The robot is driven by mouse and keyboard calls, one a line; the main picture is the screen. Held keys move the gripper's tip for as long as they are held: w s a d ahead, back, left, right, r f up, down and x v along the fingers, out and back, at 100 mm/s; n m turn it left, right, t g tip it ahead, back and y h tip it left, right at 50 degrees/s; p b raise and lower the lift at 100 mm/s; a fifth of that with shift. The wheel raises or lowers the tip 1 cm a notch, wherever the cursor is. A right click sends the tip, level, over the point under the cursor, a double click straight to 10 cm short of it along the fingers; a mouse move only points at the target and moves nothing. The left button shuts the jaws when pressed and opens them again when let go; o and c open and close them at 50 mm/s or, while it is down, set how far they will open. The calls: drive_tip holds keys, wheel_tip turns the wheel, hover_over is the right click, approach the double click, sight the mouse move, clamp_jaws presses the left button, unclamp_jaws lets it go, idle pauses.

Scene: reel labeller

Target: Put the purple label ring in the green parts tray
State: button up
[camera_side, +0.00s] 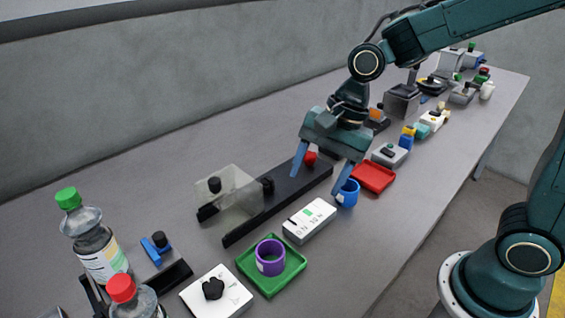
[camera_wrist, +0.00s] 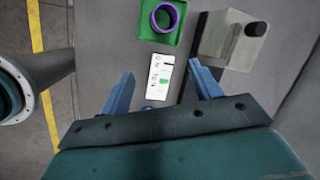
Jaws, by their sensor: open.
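The purple label ring (camera_side: 270,257) stands inside the green parts tray (camera_side: 298,266), near the tray's middle, in the side view. In the wrist view the ring (camera_wrist: 164,16) also lies within the green tray (camera_wrist: 148,31) at the top. My gripper (camera_side: 320,184) is open and empty, with its blue fingers spread, above the table to the upper right of the tray. The fingers also show in the wrist view (camera_wrist: 163,83), apart from the ring. A blue ring (camera_side: 348,193) is beside or behind the right finger in the side view; whether they touch I cannot tell.
A white display box (camera_side: 309,220) lies between the tray and my gripper. A dark rail with a clear guard (camera_side: 236,190) runs behind. A red tray (camera_side: 374,177) is at right. Bottles (camera_side: 88,240) stand at front left. Several devices fill the far end.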

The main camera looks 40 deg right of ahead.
drive_tip(key=s+d+r+n+t+h, duration=0.1)
drive_tip(key=s+d+r+n+t, duration=0.1)
drive_tip(key=s+d+n, duration=0.3)
drive_tip(key=s+d+r+n+t+h, duration=0.1)
drive_tip(key=s+d+r+n+h, duration=0.1)
drive_tip(key=s+d+r+n, duration=0.3)
drive_tip(key=s+d+n, duration=0.1)
drive_tip(key=s+n, duration=0.1)
drive_tip(key=s, duration=0.2)
drive_tip(key=shift+s+r+n+t, duration=0.3)
drive_tip(key=shift+s+n+t, duration=0.05)
drive_tip(key=shift+n+t, duration=0.05)
